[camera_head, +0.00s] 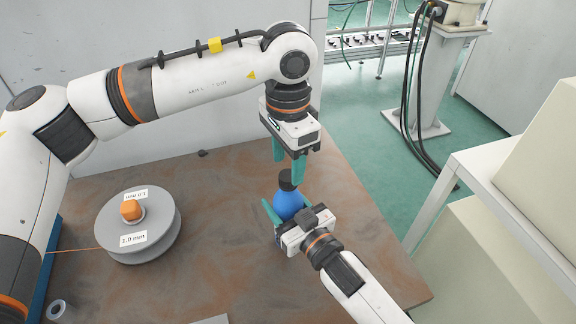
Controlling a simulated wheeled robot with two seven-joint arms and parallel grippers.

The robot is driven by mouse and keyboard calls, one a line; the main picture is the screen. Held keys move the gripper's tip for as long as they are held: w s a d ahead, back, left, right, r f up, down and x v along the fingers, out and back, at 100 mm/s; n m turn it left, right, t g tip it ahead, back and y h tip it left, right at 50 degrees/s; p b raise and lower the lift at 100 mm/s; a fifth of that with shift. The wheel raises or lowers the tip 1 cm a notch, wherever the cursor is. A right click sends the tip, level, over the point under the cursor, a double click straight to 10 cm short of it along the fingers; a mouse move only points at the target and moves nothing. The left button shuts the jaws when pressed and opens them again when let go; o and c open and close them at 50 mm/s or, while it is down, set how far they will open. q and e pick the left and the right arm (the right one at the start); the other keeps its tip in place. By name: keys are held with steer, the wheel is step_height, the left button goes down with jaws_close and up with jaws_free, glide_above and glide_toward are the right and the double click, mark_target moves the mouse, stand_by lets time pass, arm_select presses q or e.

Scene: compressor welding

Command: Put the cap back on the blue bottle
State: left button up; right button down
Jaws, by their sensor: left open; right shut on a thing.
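The blue bottle (287,203) stands roughly upright over the brown table, with the fingers of my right gripper (283,213) shut around its body. A dark cap (287,178) sits at the top of the bottle. I cannot tell whether it is fully seated. My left gripper (288,169) points down from above, with its teal fingers apart. One fingertip is up and left of the cap, and the other overlaps the cap's right side in the picture. The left gripper holds nothing that I can see. The bottle's lower part is hidden behind the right gripper.
A grey wire spool (163,236) with an orange hub lies on the table (220,190) at the left. A small metal ring (57,310) is at the front left corner. A white stand (470,180) is off the table's right side. The table between spool and bottle is clear.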

arm_select(q)
step_height(320, 180, up, 2)
steer(key=shift+r, duration=0.1)
steer(key=shift+c, duration=0.4)
